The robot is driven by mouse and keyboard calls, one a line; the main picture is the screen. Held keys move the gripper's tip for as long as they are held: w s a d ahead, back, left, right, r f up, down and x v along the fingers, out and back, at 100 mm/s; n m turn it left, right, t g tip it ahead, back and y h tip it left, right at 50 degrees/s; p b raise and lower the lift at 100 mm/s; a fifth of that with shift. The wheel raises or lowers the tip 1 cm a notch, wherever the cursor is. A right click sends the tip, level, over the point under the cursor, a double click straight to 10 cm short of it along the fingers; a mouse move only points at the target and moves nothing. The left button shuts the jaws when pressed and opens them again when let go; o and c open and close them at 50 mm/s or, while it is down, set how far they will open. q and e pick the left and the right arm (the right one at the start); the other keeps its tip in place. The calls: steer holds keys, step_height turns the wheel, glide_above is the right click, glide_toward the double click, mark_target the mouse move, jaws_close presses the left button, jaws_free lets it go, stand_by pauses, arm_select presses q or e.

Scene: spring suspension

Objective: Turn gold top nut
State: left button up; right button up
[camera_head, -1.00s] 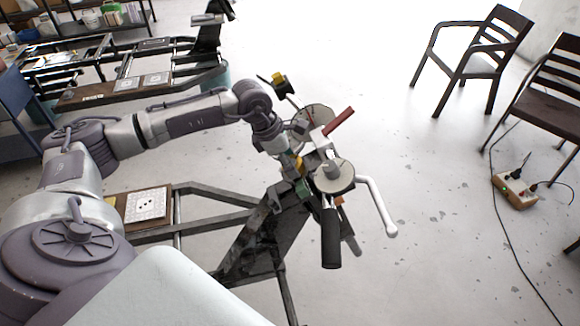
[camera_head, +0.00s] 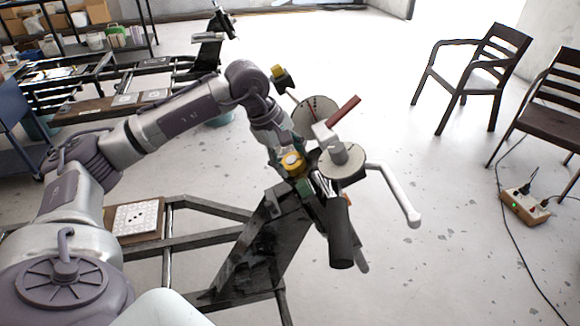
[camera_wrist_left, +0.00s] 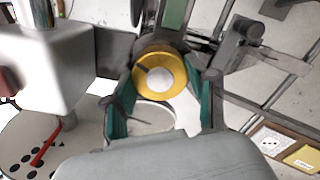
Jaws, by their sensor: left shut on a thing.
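The gold top nut (camera_head: 292,161) shows at the top of the dark suspension assembly, near the middle of the head view. In the left wrist view the nut (camera_wrist_left: 152,84) is a gold ring around a pale round centre. My left gripper (camera_wrist_left: 163,92) has its green-padded fingers on either side of the nut, shut on it. In the head view the left gripper (camera_head: 289,168) reaches down to the nut from above left. The faces where the pads meet the nut are partly hidden. My right gripper is not in view.
A disc (camera_head: 342,163), a white bent lever (camera_head: 392,193), a black grip (camera_head: 340,235) and a red bar (camera_head: 344,110) crowd close to the nut. A dark frame (camera_head: 262,245) stands below.

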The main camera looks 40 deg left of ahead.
arm_select(q)
steer(key=m+b, duration=0.1)
steer(key=m, duration=0.1)
steer(key=m+b, duration=0.1)
steer(key=m, duration=0.1)
steer(key=shift+f+m+b, duration=0.2)
steer(key=shift+m+b, duration=0.15)
steer(key=shift+m, duration=0.05)
steer(key=shift+r+m+b, duration=0.1)
steer(key=shift+m+b, duration=0.8)
steer(key=shift+m, duration=1)
steer(key=o, duration=1.2)
steer(key=shift+c, duration=0.2)
steer(key=shift+r, duration=0.2)
steer(key=v, duration=1.1)
steer(key=shift+r, duration=0.35)
steer(key=shift+s, duration=0.1)
